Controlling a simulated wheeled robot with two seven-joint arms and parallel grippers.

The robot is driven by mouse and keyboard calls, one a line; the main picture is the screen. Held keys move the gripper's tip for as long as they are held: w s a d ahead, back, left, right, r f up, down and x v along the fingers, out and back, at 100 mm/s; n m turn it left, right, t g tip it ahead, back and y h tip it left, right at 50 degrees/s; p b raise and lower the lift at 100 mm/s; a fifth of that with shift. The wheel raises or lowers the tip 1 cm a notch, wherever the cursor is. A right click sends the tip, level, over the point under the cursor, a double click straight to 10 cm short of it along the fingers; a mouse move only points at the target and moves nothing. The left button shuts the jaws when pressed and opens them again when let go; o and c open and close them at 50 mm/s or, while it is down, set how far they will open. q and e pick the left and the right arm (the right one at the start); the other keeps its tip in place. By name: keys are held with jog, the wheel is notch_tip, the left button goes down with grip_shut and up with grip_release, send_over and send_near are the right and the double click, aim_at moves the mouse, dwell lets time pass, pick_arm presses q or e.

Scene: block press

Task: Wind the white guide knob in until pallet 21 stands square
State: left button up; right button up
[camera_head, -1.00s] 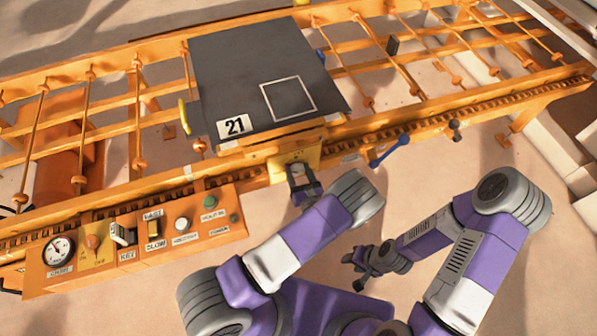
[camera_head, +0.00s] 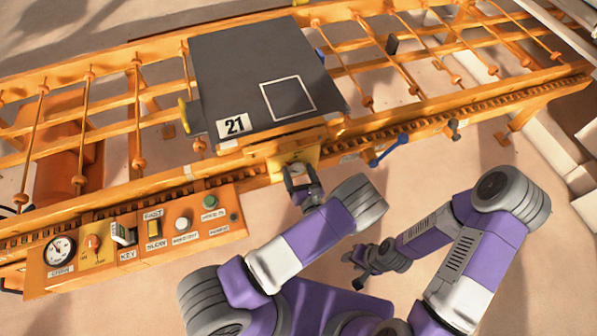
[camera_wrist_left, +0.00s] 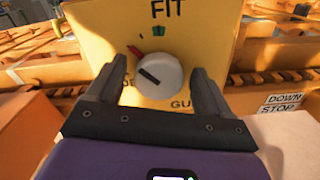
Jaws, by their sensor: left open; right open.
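Pallet 21 (camera_head: 240,80) is a dark grey plate with a white square outline and a "21" label, lying on the orange conveyor. The white guide knob (camera_wrist_left: 161,80) sits on a yellow plate (camera_wrist_left: 95,35) marked "FIT". A dark line on the knob points up-left; a red pointer shows beside it, and a small green mark lies above. My left gripper (camera_head: 298,176) is at the yellow plate. In the left wrist view its open fingers (camera_wrist_left: 163,95) stand on either side of the knob. My right gripper (camera_head: 352,263) is open, low and away from the conveyor.
An orange control panel (camera_head: 130,262) with a gauge, switches and buttons is at the lower left. A blue-handled lever (camera_head: 388,152) and a dark knob (camera_head: 453,128) stick out from the conveyor's front rail to the right of the left gripper.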

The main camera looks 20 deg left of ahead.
pick_arm(q)
jog(key=p+v, duration=0.1)
jog(key=v, duration=0.6)
jog(key=shift+s+d, duration=0.15)
jog(key=shift+s, duration=0.05)
